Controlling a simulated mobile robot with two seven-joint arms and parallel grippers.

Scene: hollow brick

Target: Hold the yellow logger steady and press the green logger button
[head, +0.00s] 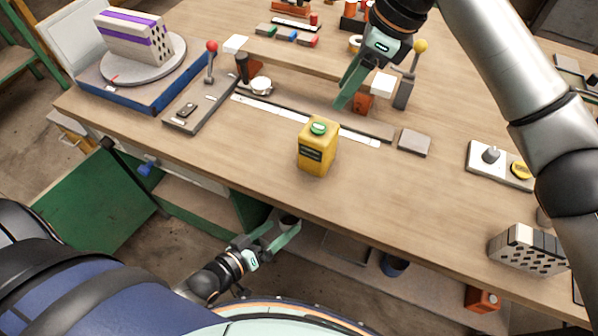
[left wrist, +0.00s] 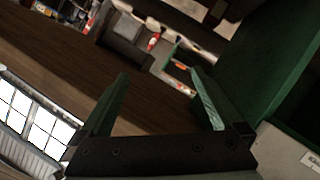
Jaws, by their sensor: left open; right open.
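The yellow logger (head: 317,150) stands upright on the wooden workbench, near the front edge at the middle. Its green button (head: 318,128) is on top, and a dark label is on its front. My left gripper (head: 285,236) is open and empty, low in front of the bench edge, below and left of the logger. Its green fingers also show apart in the left wrist view (left wrist: 160,105), with nothing between them. My right gripper (head: 356,84) is open and empty above the bench, behind and right of the logger, touching nothing that I can make out. The logger is not visible in the left wrist view.
Behind the logger lies a white ruler strip (head: 300,120). A grey block (head: 415,142) is to its right. A lever fixture (head: 200,100) and a blue turntable base (head: 150,92) stand left. A perforated brick (head: 527,250) sits front right.

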